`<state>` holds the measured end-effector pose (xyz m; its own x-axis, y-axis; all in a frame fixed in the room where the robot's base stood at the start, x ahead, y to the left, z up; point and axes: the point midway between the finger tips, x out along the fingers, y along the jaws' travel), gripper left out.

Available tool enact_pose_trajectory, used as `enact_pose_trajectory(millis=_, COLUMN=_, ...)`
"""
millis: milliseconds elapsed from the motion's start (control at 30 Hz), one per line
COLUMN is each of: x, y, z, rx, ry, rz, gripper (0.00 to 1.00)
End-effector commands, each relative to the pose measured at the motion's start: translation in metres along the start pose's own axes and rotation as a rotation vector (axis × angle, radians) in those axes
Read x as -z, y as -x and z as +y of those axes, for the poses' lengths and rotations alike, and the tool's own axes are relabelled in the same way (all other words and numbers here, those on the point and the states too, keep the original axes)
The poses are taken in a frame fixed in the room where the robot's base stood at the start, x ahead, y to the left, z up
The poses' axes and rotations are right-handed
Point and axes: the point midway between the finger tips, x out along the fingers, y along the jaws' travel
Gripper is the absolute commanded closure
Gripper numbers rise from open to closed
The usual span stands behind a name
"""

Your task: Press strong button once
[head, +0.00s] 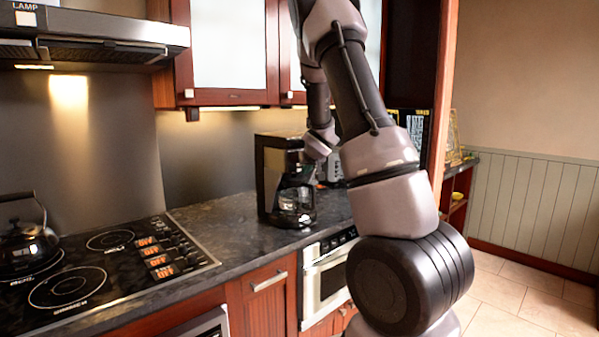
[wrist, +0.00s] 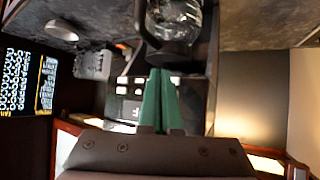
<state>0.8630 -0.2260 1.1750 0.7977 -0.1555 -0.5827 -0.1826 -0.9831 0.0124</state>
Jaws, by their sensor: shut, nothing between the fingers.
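A black coffee maker (head: 268,180) with a glass carafe (head: 296,204) stands on the dark counter. In the wrist view, seen upside down, the carafe (wrist: 175,18) is at the top and a control panel (wrist: 128,104) with small pale buttons is left of centre. I cannot read which button is strong. My gripper (wrist: 160,72) shows two green fingers, shut together and empty, in front of the panel beside the buttons. I cannot tell whether the tips touch it. In the head view my arm's end is at the coffee maker's upper right; the fingers are not clear.
A black cooktop (head: 110,262) with a kettle (head: 27,248) is on the left. A wall cabinet (head: 228,50) hangs above the counter. A microwave drawer (head: 326,272) is below the counter. A grey appliance (wrist: 92,62) stands beside the coffee maker.

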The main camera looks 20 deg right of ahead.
Motion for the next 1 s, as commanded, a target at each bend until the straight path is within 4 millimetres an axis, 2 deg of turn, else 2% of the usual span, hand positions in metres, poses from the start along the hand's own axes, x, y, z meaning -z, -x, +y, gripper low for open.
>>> enact_pose_trajectory(millis=1000, x=0.0042, y=-0.0059, z=-0.0043, rx=0.000, ry=0.000, rz=-0.001, gripper=1.00)
